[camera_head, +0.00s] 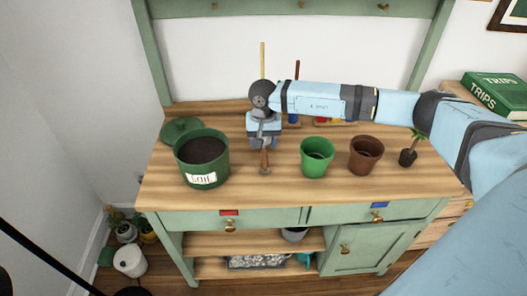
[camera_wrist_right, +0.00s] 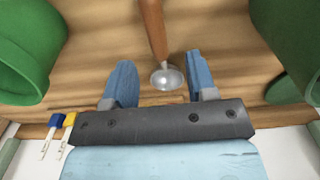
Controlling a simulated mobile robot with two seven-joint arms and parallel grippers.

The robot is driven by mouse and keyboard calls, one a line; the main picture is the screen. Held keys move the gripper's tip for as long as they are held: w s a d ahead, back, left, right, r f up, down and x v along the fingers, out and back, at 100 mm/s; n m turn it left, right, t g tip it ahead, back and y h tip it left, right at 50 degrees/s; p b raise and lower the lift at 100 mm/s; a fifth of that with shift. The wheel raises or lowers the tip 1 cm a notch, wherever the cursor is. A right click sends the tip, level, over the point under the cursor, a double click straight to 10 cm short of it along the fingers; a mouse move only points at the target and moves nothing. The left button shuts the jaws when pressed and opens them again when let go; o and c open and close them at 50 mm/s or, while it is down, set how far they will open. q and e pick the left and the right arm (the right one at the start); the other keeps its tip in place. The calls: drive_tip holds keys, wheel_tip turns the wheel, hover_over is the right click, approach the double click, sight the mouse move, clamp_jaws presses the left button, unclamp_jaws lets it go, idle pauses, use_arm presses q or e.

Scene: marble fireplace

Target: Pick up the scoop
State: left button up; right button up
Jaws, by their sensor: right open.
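The scoop has a wooden handle (camera_head: 265,163) that points to the front of the potting bench in the head view. In the right wrist view its handle (camera_wrist_right: 152,25) runs up from a round metal head (camera_wrist_right: 167,78). My right gripper (camera_head: 263,145) is low over the bench, above the scoop. In the right wrist view my right gripper (camera_wrist_right: 160,58) is open, with one blue finger on each side of the scoop and gaps between. I cannot tell how far the fingers are above the wood. My left gripper is not in view.
A green soil pot (camera_head: 188,165) stands left of the gripper. A bright green pot (camera_head: 316,158), a brown pot (camera_head: 366,155) and a small plant (camera_head: 409,155) stand to the right. The wooden bench top (camera_head: 335,189) is clear along the front.

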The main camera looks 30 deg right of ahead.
sight(264, 154)
drive_tip(key=f, duration=0.5)
drive_tip(key=shift+s+f, duration=0.25)
drive_tip(key=shift+f, duration=0.05)
clamp_jaws()
